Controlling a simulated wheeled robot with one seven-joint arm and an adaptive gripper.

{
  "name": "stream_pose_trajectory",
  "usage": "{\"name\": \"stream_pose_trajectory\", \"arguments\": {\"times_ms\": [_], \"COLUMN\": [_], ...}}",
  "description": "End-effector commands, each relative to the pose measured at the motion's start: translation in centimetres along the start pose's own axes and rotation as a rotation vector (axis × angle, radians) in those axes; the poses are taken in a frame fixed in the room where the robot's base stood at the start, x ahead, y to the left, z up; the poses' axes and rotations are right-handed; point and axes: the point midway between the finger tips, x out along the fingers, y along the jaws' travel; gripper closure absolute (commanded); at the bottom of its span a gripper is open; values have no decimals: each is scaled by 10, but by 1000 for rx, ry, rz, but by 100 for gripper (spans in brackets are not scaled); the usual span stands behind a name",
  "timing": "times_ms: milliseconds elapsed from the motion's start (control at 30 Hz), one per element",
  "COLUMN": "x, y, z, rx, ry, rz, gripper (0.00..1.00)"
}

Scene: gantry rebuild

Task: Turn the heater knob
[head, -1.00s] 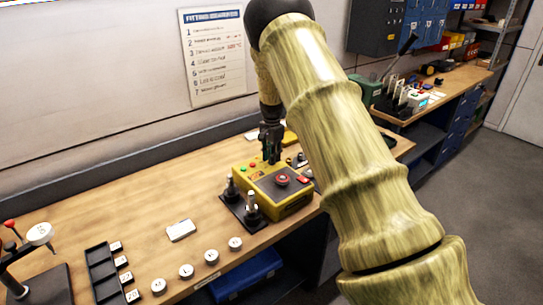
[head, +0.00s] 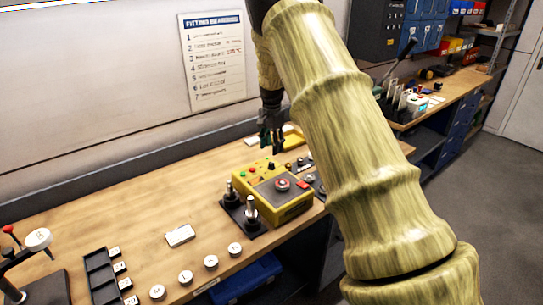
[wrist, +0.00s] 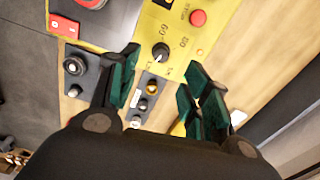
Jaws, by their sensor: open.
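The yellow heater box (head: 292,204) sits on the workbench, with a round black-and-red part on its dark top plate. Its black knob (wrist: 161,52) with a white pointer line shows in the wrist view, on the yellow panel with a printed scale around it. In the head view the knob (head: 271,165) stands at the box's back edge. My gripper (head: 272,146) is above the back of the box, apart from the knob. In the wrist view its green-padded fingers (wrist: 160,88) are spread with nothing between them, and the knob lies beyond the fingertips.
Two upright metal posts on a black plate (head: 240,222) stand left of the box. A red button (wrist: 198,18) and a red switch (wrist: 63,25) are on the panel. A small dark fixture with fittings (wrist: 147,98) is beside the box. The bench's left middle is mostly clear.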

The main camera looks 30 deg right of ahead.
Motion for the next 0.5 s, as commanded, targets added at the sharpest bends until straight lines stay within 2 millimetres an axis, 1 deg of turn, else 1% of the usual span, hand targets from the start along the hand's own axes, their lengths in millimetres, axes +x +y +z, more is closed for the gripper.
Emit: {"name": "stream_pose_trajectory", "arguments": {"times_ms": [33,200,333,500], "x": [-9,-29,-37,-40], "y": [0,1,1,1], "z": [0,-1,-1,-1], "rx": [1,1,1,1], "ry": [1,0,-1,-1], "rz": [-2,0,1,2], "gripper": [53,53,53,53]}}
